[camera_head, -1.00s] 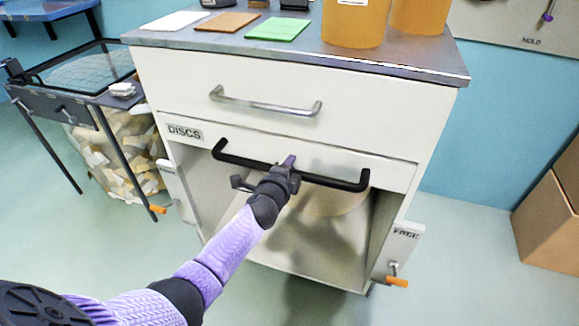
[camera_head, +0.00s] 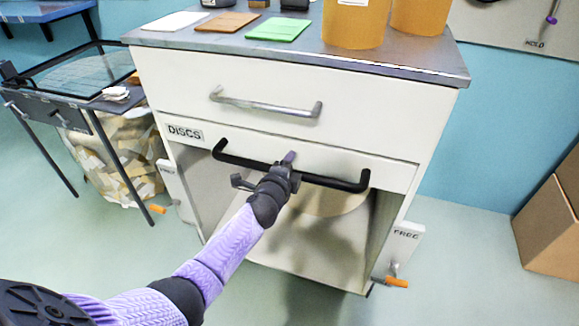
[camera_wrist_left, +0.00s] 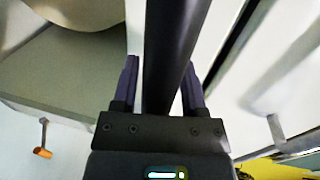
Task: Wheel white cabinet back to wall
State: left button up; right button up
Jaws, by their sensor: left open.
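The white cabinet (camera_head: 372,115) stands in front of me with a grey top, an upper drawer with a silver handle (camera_head: 265,103) and an open lower bay. My left gripper (camera_head: 287,170) is at the middle of this bar. In the left wrist view the black bar (camera_wrist_left: 168,60) passes between the two purple fingers of the left gripper (camera_wrist_left: 162,85), which stand open on either side of it. My right gripper is not in view.
Orange-tipped levers show at the cabinet's lower left (camera_head: 157,209) and lower right (camera_head: 396,282), the right one by a FREE plate (camera_head: 405,235). A dark-framed table (camera_head: 75,95) over a filled bag (camera_head: 118,165) stands left. Cardboard boxes (camera_head: 545,235) stand right. A blue wall (camera_head: 490,130) is behind.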

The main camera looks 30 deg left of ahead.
pick_arm(q)
jog(key=shift+o, duration=0.4)
jog(key=p+v, duration=0.4)
jog(key=v, duration=0.6)
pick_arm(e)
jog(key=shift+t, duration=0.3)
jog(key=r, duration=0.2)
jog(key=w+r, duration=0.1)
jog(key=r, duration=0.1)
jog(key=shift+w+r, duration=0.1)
pick_arm(q)
jog(key=shift+f, duration=0.1)
